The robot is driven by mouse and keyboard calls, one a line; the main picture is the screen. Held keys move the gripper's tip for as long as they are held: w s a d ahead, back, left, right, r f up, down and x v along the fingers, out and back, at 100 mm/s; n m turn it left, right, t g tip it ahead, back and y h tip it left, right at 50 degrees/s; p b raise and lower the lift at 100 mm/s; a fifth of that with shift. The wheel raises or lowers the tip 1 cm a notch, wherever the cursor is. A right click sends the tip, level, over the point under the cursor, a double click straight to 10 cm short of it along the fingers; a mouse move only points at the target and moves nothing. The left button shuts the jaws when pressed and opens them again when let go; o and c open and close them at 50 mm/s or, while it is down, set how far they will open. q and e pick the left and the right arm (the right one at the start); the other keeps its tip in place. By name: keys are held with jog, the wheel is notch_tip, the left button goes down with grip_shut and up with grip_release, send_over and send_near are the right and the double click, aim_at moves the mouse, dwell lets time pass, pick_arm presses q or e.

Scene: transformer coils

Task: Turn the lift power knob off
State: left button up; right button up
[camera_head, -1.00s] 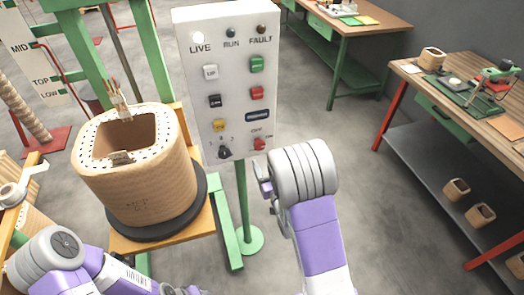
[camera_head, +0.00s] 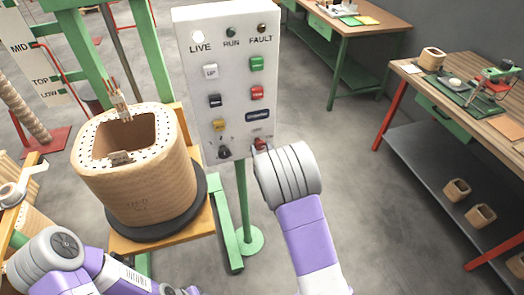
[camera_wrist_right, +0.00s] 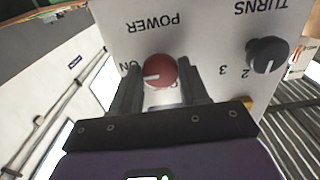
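The red power knob (camera_wrist_right: 160,71) sits on the white control panel (camera_wrist_right: 205,25) in the right wrist view, under the upside-down word POWER. Its white pointer mark faces the ON side. My right gripper (camera_wrist_right: 160,85) is open, with one dark finger on each side of the knob; I cannot tell whether they touch it. In the head view the red knob (camera_head: 261,144) shows at the panel's lower right, partly hidden by my right wrist. My left arm shows at the lower left of the head view, but its fingers are not clearly visible.
A black turns knob (camera_head: 224,151) is left of the red knob. Several buttons and three lamps fill the panel above. A large coil (camera_head: 150,190) stands on a black disc left of the panel. Workbenches (camera_head: 470,85) stand at the right. Floor between is clear.

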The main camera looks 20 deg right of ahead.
jog(key=c, duration=0.4)
jog(key=shift+n, duration=0.3)
jog(key=n+b, duration=0.1)
jog(key=n, duration=0.2)
jog(key=n+b, duration=0.1)
jog(key=n, duration=0.3)
jog(key=shift+d, duration=0.1)
jog(key=n, duration=0.5)
jog(key=shift+b, duration=0.4)
jog(key=n, duration=0.5)
jog(key=shift+n, duration=0.3)
